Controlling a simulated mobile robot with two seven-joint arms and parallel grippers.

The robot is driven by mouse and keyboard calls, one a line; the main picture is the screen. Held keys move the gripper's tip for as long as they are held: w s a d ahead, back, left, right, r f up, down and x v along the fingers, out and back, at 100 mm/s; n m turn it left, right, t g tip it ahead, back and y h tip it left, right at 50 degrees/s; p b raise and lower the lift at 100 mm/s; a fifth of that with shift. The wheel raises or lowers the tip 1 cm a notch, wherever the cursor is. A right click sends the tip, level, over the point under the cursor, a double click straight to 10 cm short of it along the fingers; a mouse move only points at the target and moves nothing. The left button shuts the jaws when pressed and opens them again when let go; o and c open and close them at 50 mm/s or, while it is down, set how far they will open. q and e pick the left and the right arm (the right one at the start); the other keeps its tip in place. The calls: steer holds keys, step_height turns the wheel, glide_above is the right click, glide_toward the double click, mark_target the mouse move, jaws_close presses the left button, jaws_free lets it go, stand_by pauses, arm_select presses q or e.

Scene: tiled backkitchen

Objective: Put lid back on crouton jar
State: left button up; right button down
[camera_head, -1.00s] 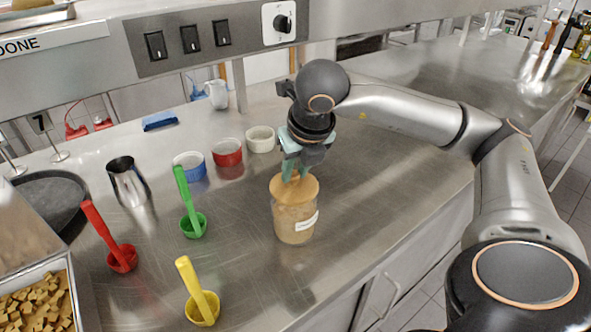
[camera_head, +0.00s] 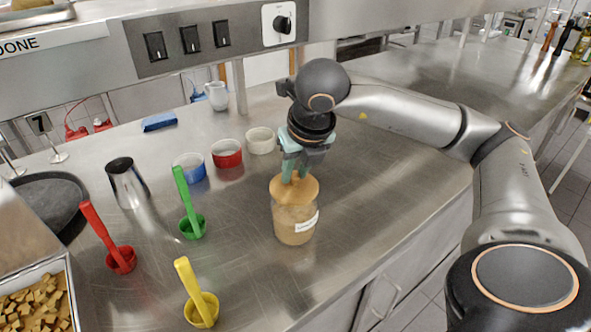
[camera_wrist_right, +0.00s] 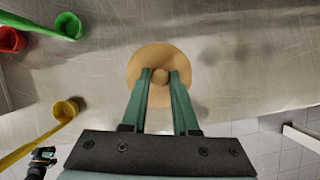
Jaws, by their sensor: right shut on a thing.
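The crouton jar (camera_head: 293,226) stands upright on the steel counter in the head view, clear with a white label and brown contents. Its round wooden lid (camera_head: 283,189) lies on the jar's mouth, and I see no gap between them. My right gripper (camera_head: 294,179) comes down from above and is shut on the lid's knob. In the right wrist view, the green fingers (camera_wrist_right: 160,78) flank the knob at the middle of the lid (camera_wrist_right: 137,75). The lid hides the jar below in that view.
Green (camera_head: 193,227), yellow (camera_head: 202,311) and red (camera_head: 121,260) scoops stand left of the jar. Blue, red (camera_head: 227,155) and white ramekins stand behind it. A metal cup (camera_head: 128,185) and a tray of croutons (camera_head: 35,308) are farther left. The counter right of the jar is clear.

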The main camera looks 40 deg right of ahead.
steer(key=shift+f+b, duration=0.2)
steer(key=shift+b, duration=0.35)
stand_by(0.8)
stand_by(0.3)
steer(key=c, duration=0.6)
jaws_free()
steer(key=shift+o, duration=0.4)
steer(key=o, duration=0.4)
steer(key=shift+r, duration=0.2)
steer(key=shift+r+p, duration=2.6)
steer(key=shift+r, duration=0.75)
